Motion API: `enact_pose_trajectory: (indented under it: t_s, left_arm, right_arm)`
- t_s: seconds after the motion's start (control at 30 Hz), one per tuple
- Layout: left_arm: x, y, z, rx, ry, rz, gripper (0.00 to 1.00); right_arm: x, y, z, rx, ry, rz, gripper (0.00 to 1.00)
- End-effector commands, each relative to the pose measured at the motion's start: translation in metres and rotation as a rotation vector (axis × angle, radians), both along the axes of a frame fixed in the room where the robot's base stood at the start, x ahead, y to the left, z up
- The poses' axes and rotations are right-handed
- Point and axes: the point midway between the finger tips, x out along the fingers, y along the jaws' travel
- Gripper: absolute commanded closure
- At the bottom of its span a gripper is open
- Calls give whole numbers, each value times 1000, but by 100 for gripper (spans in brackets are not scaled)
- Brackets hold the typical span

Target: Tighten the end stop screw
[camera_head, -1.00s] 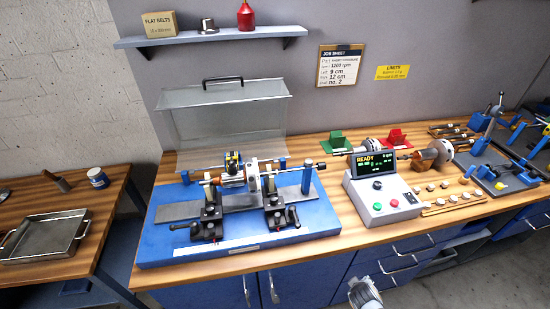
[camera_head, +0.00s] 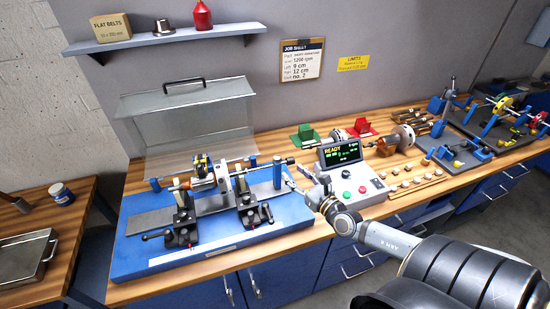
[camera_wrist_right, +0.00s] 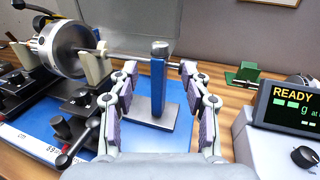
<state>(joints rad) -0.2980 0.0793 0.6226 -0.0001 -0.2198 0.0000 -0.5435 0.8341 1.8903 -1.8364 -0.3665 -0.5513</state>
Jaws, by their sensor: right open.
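The end stop is a blue post (camera_head: 277,173) at the right end of the balancing machine's blue base (camera_head: 215,250). A dark screw knob (camera_head: 290,160) shows at its top right. My right gripper (camera_head: 306,182) is open and empty, just right of the post. In the wrist view its fingertips (camera_wrist_right: 160,70) appear on either side of the post, which lies beyond them. The screw's end is partly covered by the right fingertip there. My left gripper is out of view.
A rotor (camera_head: 205,178) lies on two black supports left of the end stop. The control box (camera_head: 352,182), showing READY, stands close right of my gripper. A clear guard (camera_head: 185,115) is raised behind. Small weights (camera_head: 405,183) lie further right.

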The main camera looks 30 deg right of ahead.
Motion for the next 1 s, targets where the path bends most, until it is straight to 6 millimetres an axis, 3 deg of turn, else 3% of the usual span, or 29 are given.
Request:
enact_pose_trajectory:
  t_s: [0.5,0.9,1.0]
  left_arm:
    - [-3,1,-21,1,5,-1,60]
    - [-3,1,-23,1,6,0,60]
    - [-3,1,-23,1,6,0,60]
  right_arm:
    - [91,4,-1,8,-8,-4,52]
    - [103,5,1,7,-4,-3,52]
    - [103,5,1,7,-4,-3,64]
